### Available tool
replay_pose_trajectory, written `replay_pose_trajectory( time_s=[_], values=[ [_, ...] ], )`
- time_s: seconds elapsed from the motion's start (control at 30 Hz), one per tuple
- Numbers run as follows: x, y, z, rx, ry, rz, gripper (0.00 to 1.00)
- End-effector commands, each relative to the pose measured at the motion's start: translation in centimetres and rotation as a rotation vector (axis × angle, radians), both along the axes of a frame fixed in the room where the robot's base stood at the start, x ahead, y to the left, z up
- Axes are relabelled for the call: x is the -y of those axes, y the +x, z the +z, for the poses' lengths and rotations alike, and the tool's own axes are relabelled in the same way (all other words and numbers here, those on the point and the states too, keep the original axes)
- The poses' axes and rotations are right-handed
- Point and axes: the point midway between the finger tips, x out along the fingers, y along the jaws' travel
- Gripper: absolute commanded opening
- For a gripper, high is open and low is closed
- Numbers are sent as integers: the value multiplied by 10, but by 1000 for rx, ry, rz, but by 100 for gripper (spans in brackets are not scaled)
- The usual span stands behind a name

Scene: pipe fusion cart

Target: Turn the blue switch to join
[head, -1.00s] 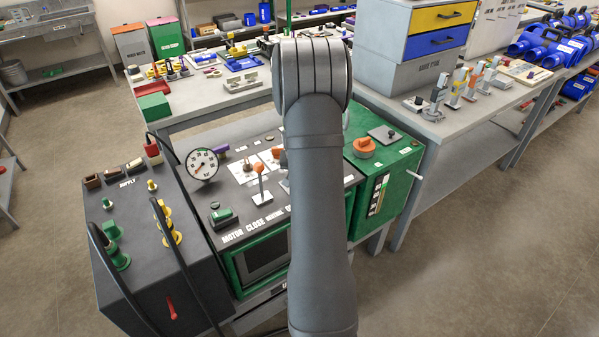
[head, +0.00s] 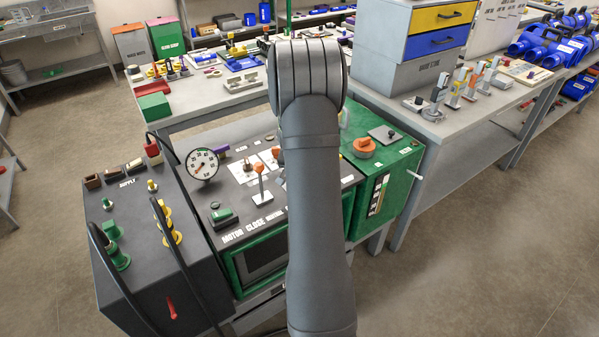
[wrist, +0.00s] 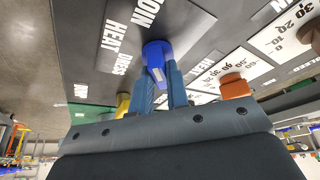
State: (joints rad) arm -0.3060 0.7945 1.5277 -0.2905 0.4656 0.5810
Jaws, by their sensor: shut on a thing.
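In the wrist view the blue switch (wrist: 157,52) has a round base on the dark panel, with a grip standing up from it. My gripper (wrist: 166,78) is shut on that grip, one finger on each side. The white labels JOIN (wrist: 150,10), HEAT (wrist: 115,35) and DRESS (wrist: 122,63) are printed beside the switch. The fingers partly cover the grip, so I cannot tell exactly which label it points at. In the head view my forearm hides the switch and the gripper.
A yellow knob (wrist: 122,105) and a brown-orange knob (wrist: 235,86) flank my gripper in the wrist view. In the head view an orange-topped lever (head: 259,180), a gauge (head: 202,164) and a green switch (head: 222,217) stand left of my arm. An orange knob (head: 365,146) is to its right.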

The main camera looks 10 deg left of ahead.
Motion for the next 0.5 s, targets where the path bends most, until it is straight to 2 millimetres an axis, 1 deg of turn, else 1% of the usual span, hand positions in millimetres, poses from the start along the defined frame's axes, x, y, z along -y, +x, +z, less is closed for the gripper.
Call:
replay_pose_trajectory(
  time_s=[0.2,0.5],
  values=[
    [0,0,0,1,-1,-61,0],
    [0,0,0,2,0,-66,0]
  ],
)
